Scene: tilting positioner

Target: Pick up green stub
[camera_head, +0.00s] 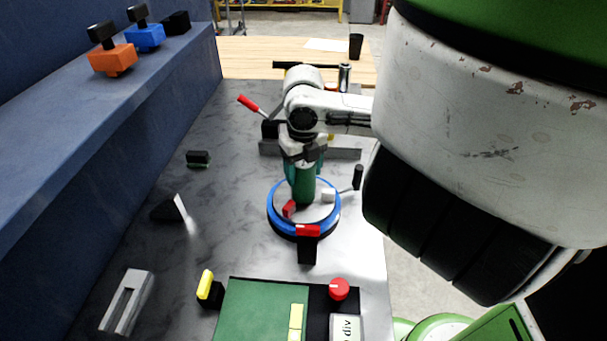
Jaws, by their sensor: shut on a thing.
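The green stub (305,186) stands upright over the round plate of the tilting positioner. The positioner has a blue ring (274,219), a light top plate and red clamps (290,208). My gripper (304,167) reaches down from above, with its fingers on both sides of the stub's upper part. It is shut on the green stub. Whether the stub's foot touches the plate cannot be told from this angle.
A red-tipped lever (248,104) and a grey rail (345,153) stand behind the positioner. A green panel (262,310) with a red knob (339,289) lies in front. A yellow-topped block (207,287) and slotted metal piece (127,303) lie at front left. Blue shelf (110,120) bounds the left.

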